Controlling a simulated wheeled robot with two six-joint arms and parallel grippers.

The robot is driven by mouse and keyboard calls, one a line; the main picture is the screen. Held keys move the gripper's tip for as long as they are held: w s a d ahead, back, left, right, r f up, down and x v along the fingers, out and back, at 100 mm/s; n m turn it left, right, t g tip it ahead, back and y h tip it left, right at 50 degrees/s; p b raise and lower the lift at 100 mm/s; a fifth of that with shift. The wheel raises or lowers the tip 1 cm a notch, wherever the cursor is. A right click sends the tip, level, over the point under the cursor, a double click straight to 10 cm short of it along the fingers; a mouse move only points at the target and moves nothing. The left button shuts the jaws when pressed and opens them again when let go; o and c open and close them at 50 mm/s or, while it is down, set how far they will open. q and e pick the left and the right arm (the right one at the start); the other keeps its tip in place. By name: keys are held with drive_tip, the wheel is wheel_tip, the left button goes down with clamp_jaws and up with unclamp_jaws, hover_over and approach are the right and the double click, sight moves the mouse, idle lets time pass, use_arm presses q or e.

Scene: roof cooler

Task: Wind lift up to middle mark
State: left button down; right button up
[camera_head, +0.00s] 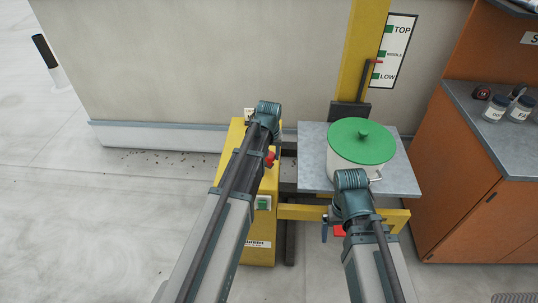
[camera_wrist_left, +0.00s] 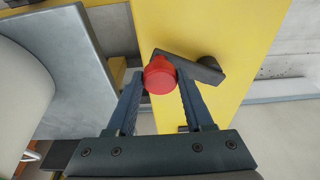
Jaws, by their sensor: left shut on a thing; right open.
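The lift has a yellow mast (camera_head: 362,50) and a grey platform (camera_head: 312,150) carrying a white pot with a green lid (camera_head: 360,142). A mark board (camera_head: 393,50) reads TOP, MIDDLE and LOW. The red pointer (camera_head: 377,62) stands just below the MIDDLE mark, above LOW. My left gripper (camera_wrist_left: 161,82) is shut on the red crank knob (camera_wrist_left: 159,74), which sits on a dark crank arm (camera_wrist_left: 190,66) on the yellow winch housing. The knob also shows in the head view (camera_head: 270,158). My right gripper (camera_head: 352,185) is open in front of the platform; its fingers are mostly hidden.
The yellow winch housing (camera_head: 262,235) stands left of the platform, with a green label on it. An orange cabinet (camera_head: 470,170) with a grey top and small jars is at the right. A wall (camera_head: 200,70) is behind.

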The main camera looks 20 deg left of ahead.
use_arm(q)
drive_tip(key=shift+w+d, duration=0.25)
drive_tip(key=shift+w, duration=0.95)
drive_tip(key=shift+w+a, duration=0.1)
drive_tip(key=shift+w, duration=0.85)
drive_tip(key=shift+w+a, duration=0.15)
drive_tip(key=shift+w, duration=0.3)
drive_tip(key=shift+c, duration=1.6)
unclamp_jaws()
